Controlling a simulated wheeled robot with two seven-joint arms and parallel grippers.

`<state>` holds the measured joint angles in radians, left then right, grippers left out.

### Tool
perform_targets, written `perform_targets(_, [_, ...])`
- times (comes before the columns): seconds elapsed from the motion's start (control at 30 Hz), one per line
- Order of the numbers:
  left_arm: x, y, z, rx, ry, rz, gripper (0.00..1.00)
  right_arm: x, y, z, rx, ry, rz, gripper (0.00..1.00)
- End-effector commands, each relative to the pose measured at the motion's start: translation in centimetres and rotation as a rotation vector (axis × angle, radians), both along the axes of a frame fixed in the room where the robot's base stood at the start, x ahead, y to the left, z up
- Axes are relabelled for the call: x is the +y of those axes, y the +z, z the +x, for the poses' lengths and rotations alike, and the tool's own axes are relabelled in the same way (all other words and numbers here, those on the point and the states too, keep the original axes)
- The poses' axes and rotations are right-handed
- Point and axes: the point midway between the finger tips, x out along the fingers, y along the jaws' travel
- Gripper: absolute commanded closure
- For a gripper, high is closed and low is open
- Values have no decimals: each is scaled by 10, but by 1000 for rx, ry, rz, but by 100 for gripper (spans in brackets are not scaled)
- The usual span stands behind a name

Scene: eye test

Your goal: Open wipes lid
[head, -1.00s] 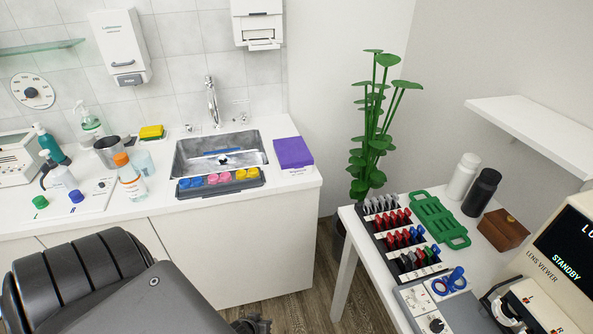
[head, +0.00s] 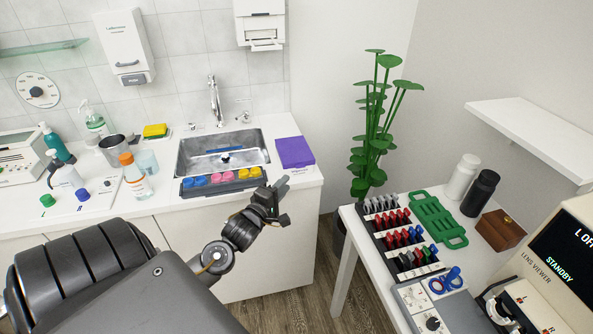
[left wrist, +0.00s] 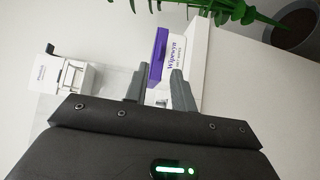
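The wipes box is white with a flat purple lid (head: 295,152) and stands at the right end of the counter, beside the sink. The lid lies shut on top. My left gripper (head: 281,182) is at the counter's front edge, just in front of the box and lower in the picture. In the left wrist view its two grey fingers (left wrist: 157,76) are apart with nothing between them. There the purple lid (left wrist: 159,52) and the white lettered side of the box (left wrist: 184,50) show beyond the fingertips. My right gripper is not in view.
A sink (head: 222,150) and a dark tray of coloured lens cases (head: 222,180) are left of the box. Bottles stand further left. A tall plant (head: 375,130) is right of the counter. A side table with racks (head: 402,238) stands at the right.

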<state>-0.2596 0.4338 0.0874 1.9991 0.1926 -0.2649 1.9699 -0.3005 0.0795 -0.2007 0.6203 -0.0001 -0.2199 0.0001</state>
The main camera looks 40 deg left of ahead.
Motion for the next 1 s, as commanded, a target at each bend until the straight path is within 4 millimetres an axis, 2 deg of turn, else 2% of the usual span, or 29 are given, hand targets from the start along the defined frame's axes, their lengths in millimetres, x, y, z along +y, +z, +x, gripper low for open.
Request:
perform_targets(0.2, [8,2,43,-1,0,1,75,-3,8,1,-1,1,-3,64])
perform_targets(0.43, [13,1,73,-1,-1,2,75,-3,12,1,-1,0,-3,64])
perform_targets(0.6, [14,0,82,1,-1,2,75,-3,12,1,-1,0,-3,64])
perform_targets(0.87, [14,0,82,1,-1,2,75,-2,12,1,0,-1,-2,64])
perform_targets(1.0, [14,0,82,1,-1,2,93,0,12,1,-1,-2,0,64])
